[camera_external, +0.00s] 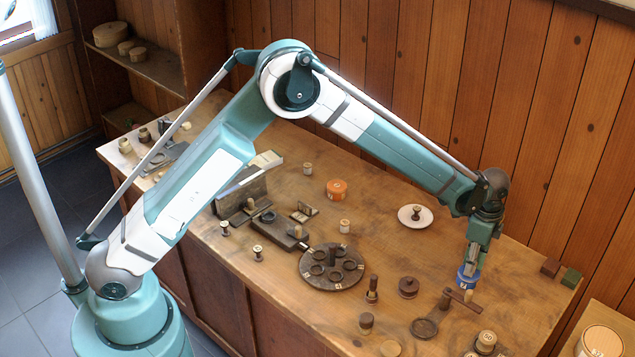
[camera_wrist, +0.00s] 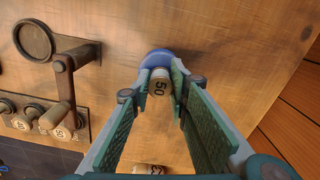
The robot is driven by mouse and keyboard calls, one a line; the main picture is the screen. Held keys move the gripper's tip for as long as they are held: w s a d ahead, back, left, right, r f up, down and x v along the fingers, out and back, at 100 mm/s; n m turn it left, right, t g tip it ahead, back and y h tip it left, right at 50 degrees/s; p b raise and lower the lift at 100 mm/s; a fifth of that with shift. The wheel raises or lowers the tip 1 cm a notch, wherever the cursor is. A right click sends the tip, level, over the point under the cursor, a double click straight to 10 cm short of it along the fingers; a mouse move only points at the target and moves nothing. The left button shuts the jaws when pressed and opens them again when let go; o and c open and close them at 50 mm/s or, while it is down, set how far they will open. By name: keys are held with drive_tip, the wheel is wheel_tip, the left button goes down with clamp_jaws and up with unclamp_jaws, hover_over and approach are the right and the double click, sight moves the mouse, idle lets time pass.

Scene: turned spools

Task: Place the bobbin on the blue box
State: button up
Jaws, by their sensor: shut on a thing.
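My gripper (camera_external: 469,268) is low over the right part of the table. In the external view, the blue box (camera_external: 467,279) with a white label shows directly below the fingertips. The bobbin is mostly hidden there. I cannot tell whether bobbin and box touch.
A dark crank-like fixture (camera_wrist: 66,85) stands close left of the gripper in the wrist view. An orange round box (camera_external: 337,190) and a dark round rack (camera_external: 332,284) stand further left. Bare tabletop lies behind the gripper.

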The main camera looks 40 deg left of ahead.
drive_tip(key=shift+f, duration=0.15)
drive_tip(key=o, duration=0.7)
drive_tip(key=shift+r, duration=0.2)
wheel_tip(320, 180, up, 12)
idle(0.3)
idle(0.5)
